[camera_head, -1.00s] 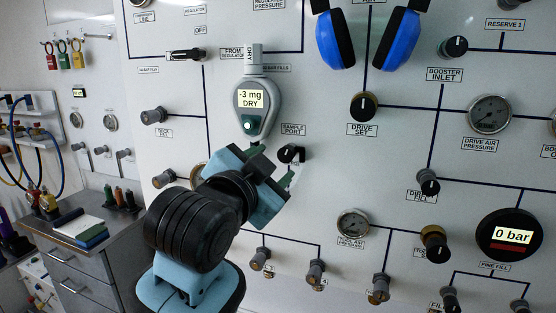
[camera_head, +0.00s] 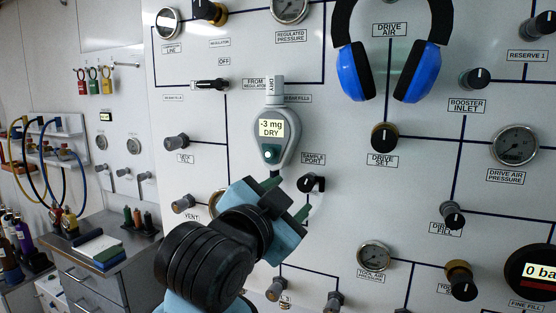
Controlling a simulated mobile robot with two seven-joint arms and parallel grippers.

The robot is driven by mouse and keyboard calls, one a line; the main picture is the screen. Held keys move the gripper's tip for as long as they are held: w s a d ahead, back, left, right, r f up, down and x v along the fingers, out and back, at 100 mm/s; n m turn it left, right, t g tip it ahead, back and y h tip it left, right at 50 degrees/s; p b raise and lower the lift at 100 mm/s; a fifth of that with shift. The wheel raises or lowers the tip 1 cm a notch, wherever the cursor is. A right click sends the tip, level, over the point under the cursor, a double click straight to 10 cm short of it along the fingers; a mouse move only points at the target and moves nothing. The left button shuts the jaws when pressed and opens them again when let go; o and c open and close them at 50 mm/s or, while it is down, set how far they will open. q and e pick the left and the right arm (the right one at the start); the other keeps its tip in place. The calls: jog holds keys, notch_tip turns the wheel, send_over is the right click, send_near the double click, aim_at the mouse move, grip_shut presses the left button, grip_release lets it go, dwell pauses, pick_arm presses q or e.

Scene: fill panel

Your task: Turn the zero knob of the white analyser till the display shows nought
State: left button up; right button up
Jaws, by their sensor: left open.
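The white analyser (camera_head: 289,113) hangs on the panel, upright, with a rounded body. Its lit display (camera_head: 271,128) reads -3 mg DRY. The round green zero knob (camera_head: 271,153) sits just below the display. My left gripper (camera_head: 287,197) is below and slightly right of the knob, with its green-tipped fingers apart and nothing seen between them. The fingers do not appear to touch the knob, though the depth gap is hard to judge. My right gripper is out of view.
The black sample port knob (camera_head: 313,183) is close to the right of my left gripper. Blue ear defenders (camera_head: 417,72) hang at upper right. Several panel knobs and gauges surround the analyser. A grey drawer bench (camera_head: 92,262) stands at lower left.

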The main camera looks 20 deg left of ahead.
aim_at(304, 186)
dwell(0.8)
pick_arm(q)
jog(key=shift+s+d+f+n+y, duration=0.1)
jog(key=shift+s+n+y, duration=0.05)
jog(key=shift+n, duration=1.15)
jog(key=shift+s+f+n+y, duration=0.1)
jog(key=shift+s+n+y, duration=0.1)
jog(key=shift+n, duration=1.1)
jog(key=shift+s+d+f+n+y, duration=0.1)
jog(key=shift+n+y, duration=0.05)
jog(key=shift+n, duration=1.15)
jog(key=shift+w+d, duration=0.1)
jog(key=shift+w, duration=3.8)
jog(key=c, duration=0.9)
